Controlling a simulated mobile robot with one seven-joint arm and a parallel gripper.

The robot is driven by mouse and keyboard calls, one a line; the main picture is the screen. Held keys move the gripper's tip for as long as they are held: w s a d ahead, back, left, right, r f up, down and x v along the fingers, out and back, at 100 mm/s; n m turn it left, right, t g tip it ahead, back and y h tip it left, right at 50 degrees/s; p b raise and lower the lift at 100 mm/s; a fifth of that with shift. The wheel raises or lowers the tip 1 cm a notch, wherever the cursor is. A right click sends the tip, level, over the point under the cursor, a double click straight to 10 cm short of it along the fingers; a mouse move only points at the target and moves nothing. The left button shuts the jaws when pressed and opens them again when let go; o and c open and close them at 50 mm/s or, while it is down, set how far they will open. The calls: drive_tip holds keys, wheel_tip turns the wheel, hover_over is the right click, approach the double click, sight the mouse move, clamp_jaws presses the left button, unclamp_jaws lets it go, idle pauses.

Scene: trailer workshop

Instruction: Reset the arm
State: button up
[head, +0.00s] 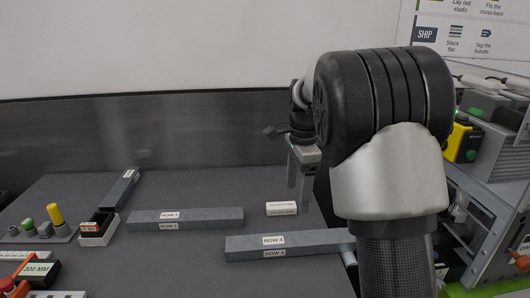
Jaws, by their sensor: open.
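My arm stands at the right of the head view, with its large dark joint and silver link close to the camera. My gripper (298,190) hangs beyond that joint, above the dark grey worktop (180,265). Its two grey fingers point down and are apart, with nothing visible between them. The joint hides part of the wrist.
Below the gripper lies a small pale labelled block (281,208). Grey bars labelled ROW (186,219) and (285,244) lie nearby. A small white bin (97,229) and a yellow peg (55,214) stand at left. A grey shelf unit (490,165) stands at right.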

drive_tip(key=s+r+n+t, duration=0.1)
drive_tip(key=s+r+n, duration=0.3)
drive_tip(key=s, duration=0.4)
drive_tip(key=s+r+n+t, duration=0.2)
drive_tip(key=s+r+n, duration=0.3)
drive_tip(key=s, duration=0.3)
drive_tip(key=s+f+n+t, duration=0.2)
drive_tip(key=s+n, duration=0.5)
drive_tip(key=s, duration=0.5)
drive_tip(key=shift+s+f+n, duration=0.3)
drive_tip(key=shift+s+f, duration=0.1)
drive_tip(key=shift+f, duration=0.05)
drive_tip(key=shift+a, duration=0.1)
